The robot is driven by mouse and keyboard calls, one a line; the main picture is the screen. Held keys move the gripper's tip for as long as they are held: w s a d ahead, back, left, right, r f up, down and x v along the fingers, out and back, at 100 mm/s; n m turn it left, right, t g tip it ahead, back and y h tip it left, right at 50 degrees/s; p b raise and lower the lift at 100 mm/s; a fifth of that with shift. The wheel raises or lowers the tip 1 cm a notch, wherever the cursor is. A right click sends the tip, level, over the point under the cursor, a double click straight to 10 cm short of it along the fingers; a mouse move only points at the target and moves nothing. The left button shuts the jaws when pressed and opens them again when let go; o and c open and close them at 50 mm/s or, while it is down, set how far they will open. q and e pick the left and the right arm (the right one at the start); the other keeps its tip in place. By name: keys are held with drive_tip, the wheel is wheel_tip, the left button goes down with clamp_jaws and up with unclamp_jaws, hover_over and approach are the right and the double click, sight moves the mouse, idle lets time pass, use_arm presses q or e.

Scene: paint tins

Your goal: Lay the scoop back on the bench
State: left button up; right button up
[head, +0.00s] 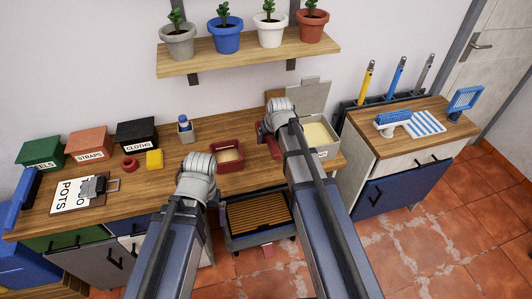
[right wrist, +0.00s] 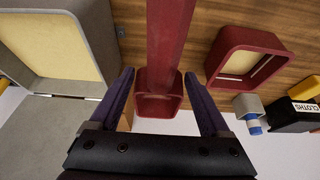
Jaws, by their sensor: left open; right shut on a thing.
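The red scoop (head: 274,147) is in my right gripper (head: 263,130), between the red tray and the grey bin in the head view. In the right wrist view the scoop's long red shaft (right wrist: 168,40) runs up from a hollow squarish end (right wrist: 158,105) between the two fingers of the right gripper (right wrist: 161,82). I cannot tell whether the scoop touches the wooden bench (head: 185,185). My left gripper (head: 213,191) is over the bench front, left of the red tray, open; its fingers are mostly hidden behind its wrist.
A red tray (head: 241,153) with pale contents and an open grey bin (head: 333,147) with pale contents flank the scoop. A blue-capped bottle (head: 185,131), yellow block (head: 154,159), red ring (head: 130,164), labelled boxes (head: 136,134) and a clipboard (head: 72,196) stand further left.

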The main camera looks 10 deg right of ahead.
sight(272, 150)
drive_tip(key=shift+f+b, duration=4.85)
drive_tip(key=shift+f, duration=0.05)
drive_tip(key=shift+c, duration=0.9)
drive_tip(key=shift+s+r, duration=0.1)
drive_tip(key=shift+r, duration=0.05)
drive_tip(key=o, duration=1.6)
drive_tip(key=shift+c, duration=0.2)
drive_tip(key=shift+f, duration=0.35)
drive_tip(key=p+v, duration=0.7)
drive_tip(key=v, duration=0.1)
